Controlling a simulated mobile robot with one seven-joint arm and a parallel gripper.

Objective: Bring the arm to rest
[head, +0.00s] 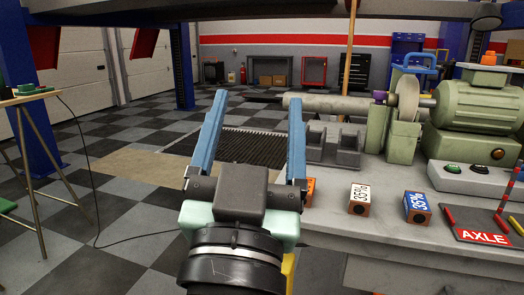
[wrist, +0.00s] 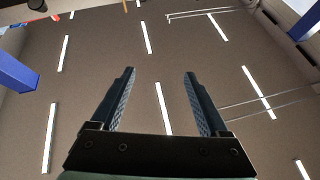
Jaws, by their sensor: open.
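My gripper (head: 256,117) is in the middle of the head view, with its two blue fingers spread wide apart and pointing up and away from me. Nothing is between the fingers. It is at the left end of the grey workbench (head: 345,235), and its right finger hides part of the bench edge. In the wrist view my gripper (wrist: 158,75) is also open and empty, with the ceiling and its strip lights behind it.
On the bench are a white box (head: 359,198), a blue and orange box (head: 417,207), an orange box (head: 310,189) partly hidden by my gripper, a green grinder (head: 478,100), a button panel (head: 473,180) and a red AXLE sign (head: 482,236). A stand (head: 28,130) is at left.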

